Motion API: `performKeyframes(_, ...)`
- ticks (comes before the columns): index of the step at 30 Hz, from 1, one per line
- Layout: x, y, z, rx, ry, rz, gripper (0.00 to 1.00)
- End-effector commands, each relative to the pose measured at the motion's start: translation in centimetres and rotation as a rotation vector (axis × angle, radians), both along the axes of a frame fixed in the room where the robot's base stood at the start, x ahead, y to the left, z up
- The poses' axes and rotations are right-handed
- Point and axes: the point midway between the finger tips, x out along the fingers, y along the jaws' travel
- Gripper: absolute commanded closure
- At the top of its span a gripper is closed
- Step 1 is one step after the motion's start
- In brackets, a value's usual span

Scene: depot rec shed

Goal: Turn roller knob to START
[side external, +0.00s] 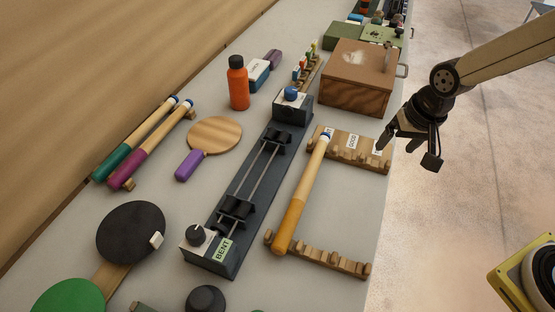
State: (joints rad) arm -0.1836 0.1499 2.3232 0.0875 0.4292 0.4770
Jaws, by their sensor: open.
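A long dark roller device (232,192) with black rollers and two thin rails lies on the light table. A black knob (196,235) with a pale mark sits on the white panel at its near end, beside a green label reading "BENT" (223,249). A blue round knob or button (291,92) tops the box at its far end. I cannot tell which of the two is the roller knob, nor read any START mark. My gripper (388,146) is open and empty. It is raised at the right edge of the table, well apart from both.
A wooden box (357,78) stands behind.

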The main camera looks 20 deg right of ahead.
Motion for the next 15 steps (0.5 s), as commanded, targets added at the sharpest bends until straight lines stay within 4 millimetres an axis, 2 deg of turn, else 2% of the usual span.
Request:
performKeyframes(1,0.8,1.4,0.1,0.022,0.006,-0.039,0.15)
performKeyframes(6,3.0,6.0,0.5,0.106,0.038,-0.208,0.15)
performKeyframes(15,5.2,15.2,0.9,0.243,0.126,-0.5,0.15)
